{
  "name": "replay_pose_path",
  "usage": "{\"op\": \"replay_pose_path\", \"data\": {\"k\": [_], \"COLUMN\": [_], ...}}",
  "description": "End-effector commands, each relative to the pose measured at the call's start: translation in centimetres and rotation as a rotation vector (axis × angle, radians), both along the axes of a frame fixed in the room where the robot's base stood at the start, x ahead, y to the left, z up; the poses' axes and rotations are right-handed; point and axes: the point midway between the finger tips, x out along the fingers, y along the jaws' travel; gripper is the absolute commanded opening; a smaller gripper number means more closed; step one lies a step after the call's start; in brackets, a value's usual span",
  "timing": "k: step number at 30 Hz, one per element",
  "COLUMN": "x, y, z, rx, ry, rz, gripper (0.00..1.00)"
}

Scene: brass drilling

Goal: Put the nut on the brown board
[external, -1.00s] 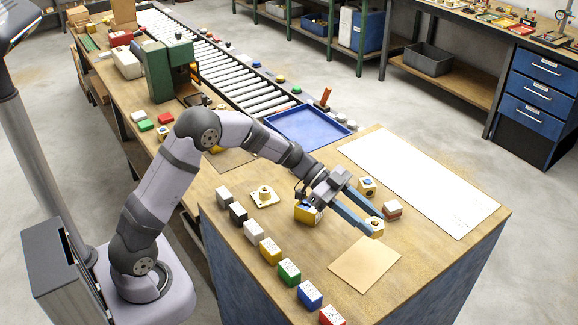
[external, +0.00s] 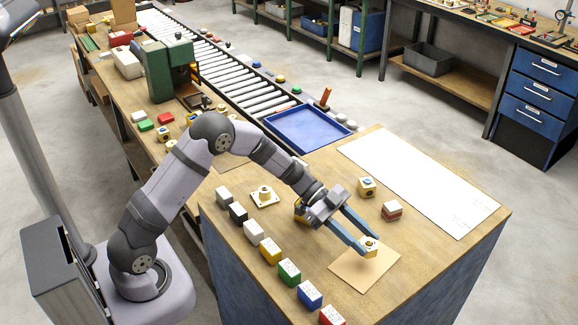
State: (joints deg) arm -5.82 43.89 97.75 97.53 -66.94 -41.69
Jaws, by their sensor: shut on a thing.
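The nut is over the far part of the brown board (external: 360,276), a flat tan sheet near the table's front right. I cannot tell whether the nut touches the board or hangs just above it.
A row of coloured blocks (external: 289,271) runs along the table's front left edge. A white sheet (external: 420,180) and a blue tray (external: 308,128) lie farther back.

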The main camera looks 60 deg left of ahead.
Motion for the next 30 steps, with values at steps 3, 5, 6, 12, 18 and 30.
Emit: {"op": "replay_pose_path", "data": {"k": [3, 5, 6, 12, 18, 30], "x": [0.0, 0.0, 0.0, 0.0, 0.0, 0.0], "y": [0.0, 0.0, 0.0, 0.0, 0.0, 0.0], "z": [-0.5, -1.2, -1.7, -3.5, -3.6, -4.0], "rx": [-0.002, -0.002, -0.002, -0.002, -0.002, 0.001], "ry": [0.0, 0.002, 0.003, 0.0, -0.002, 0.001], "rz": [0.0, 0.001, 0.0, 0.001, 0.001, 0.0], "gripper": [0.01, 0.01, 0.01, 0.01, 0.01, 0.54]}}
